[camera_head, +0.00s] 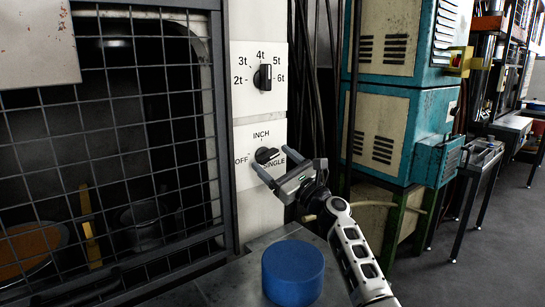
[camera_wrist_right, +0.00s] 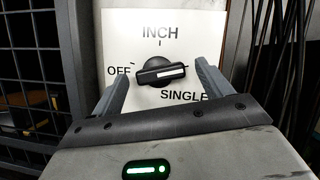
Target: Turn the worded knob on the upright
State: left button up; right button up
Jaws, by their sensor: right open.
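The worded knob (camera_head: 266,155) is black and sits on a white upright panel, with OFF, INCH and SINGLE around it. In the right wrist view the knob (camera_wrist_right: 157,74) has its bar nearly level, and its white line points right, just above the word SINGLE. My right gripper (camera_head: 270,157) is open, its fingers pointing at the panel. In the wrist view the right gripper (camera_wrist_right: 161,71) has one finger on each side of the knob, with gaps between. Whether the fingertips reach the knob's depth is unclear. My left gripper is not in view.
A numbered knob (camera_head: 263,77), marked 2t to 6t, is above on the same upright. A wire mesh guard (camera_head: 140,131) stands at the left. A blue cylinder (camera_head: 293,273) sits on the grey surface below. Dark cables (camera_head: 318,90) hang right of the panel.

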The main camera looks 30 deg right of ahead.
jog(key=shift+w+a+r, duration=0.15)
jog(key=shift+w+r, duration=0.1)
jog(key=shift+w, duration=0.3)
jog(key=c, duration=1)
